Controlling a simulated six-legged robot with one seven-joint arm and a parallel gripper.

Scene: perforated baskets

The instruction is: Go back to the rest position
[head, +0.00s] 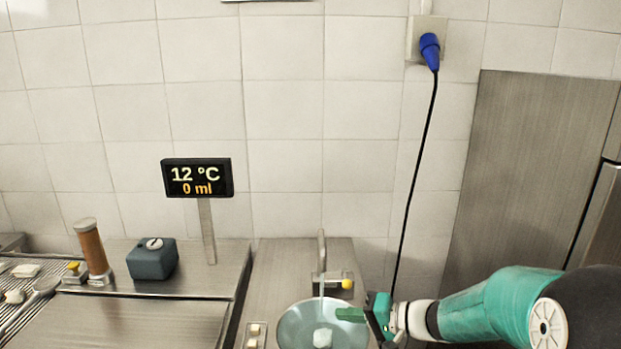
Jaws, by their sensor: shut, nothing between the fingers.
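My gripper (343,314) is in the lower right of the head view, at the end of my green and white arm. Its green fingers point left, at the right side of a pale bluish round bowl (292,326). The fingers are shut and hold nothing. They overlap the bowl's rim in the picture; I cannot tell their height above it. A whitish block (322,338) shows within the bowl's outline. The bowl's lower part is cut off by the frame.
A thin tap-like post (321,260) and a yellow knob (347,284) stand behind the bowl. A black cable (412,190) hangs from a blue plug (429,48). Left are a display (197,178), a dark box (152,262), a brown cylinder (92,248) and a rack (12,311).

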